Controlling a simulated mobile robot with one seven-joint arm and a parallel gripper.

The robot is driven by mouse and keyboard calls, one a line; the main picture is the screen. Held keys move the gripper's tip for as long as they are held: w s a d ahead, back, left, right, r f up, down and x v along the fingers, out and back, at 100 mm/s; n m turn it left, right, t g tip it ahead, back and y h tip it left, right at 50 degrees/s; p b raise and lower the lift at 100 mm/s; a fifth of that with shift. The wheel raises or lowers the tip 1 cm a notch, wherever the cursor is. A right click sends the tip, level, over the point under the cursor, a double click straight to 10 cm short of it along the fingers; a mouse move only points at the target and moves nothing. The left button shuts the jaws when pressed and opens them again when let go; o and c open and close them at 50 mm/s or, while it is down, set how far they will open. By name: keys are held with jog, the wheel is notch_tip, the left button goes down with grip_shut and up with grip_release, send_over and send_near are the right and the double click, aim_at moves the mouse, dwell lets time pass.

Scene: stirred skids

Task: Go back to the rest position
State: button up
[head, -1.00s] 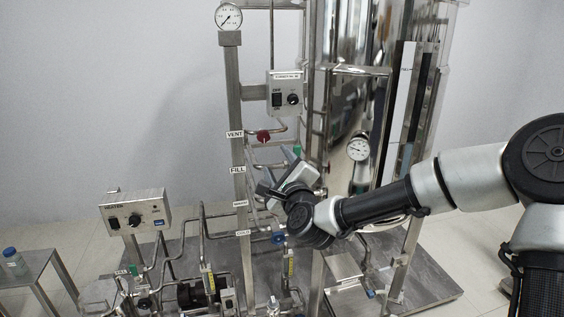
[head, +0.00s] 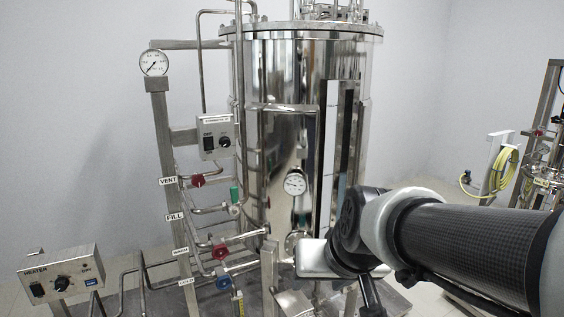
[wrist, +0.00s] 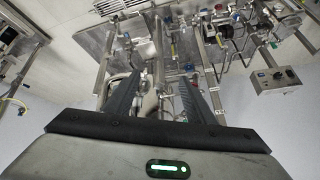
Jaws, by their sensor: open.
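My gripper shows in the wrist view (wrist: 163,80) with its two dark fingers spread apart and nothing between them. Pipes of the skid appear beyond the fingers. In the head view my arm reaches in from the right edge, and the pale gripper body (head: 316,258) is in front of the lower part of the steel tank (head: 285,95).
Left of the tank are a post with a pressure gauge (head: 154,62), a red vent valve (head: 198,180), another red valve (head: 220,252), a blue valve (head: 223,282) and a heater box (head: 62,272). A yellow hose (head: 500,170) hangs at right.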

jog(key=s+d+h+b, duration=0.2)
jog(key=s+d, duration=0.4)
jog(key=s, duration=0.6)
notch_tip(320, 180, up, 14)
jog(key=p, duration=1.3)
jog(key=shift+d+g+p, duration=0.25)
jog(key=shift+g+p, duration=0.15)
jog(key=shift+w+f, duration=0.1)
